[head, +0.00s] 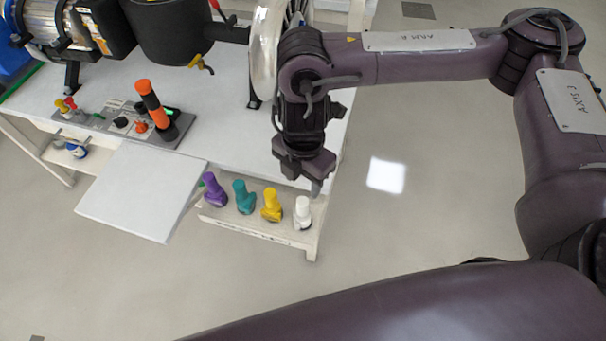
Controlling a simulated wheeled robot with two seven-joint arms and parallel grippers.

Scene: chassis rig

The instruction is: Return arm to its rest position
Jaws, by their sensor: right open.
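My right arm (420,62) comes in from the right and reaches over the right side of the white table. Its gripper (304,183) points down above the shelf's right end, just above and beside the white knob-shaped piece (302,213). The gripper is open, and I see nothing held in it. Whether it touches the white piece I cannot tell. My left gripper is not in view.
A front shelf (262,231) holds purple (213,190), teal (244,197), yellow (271,205) and white pieces in a row. A control box with an orange-black handle (153,104), a flat white panel (141,190) and machinery (165,30) lie left. Floor (420,190) at right is clear.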

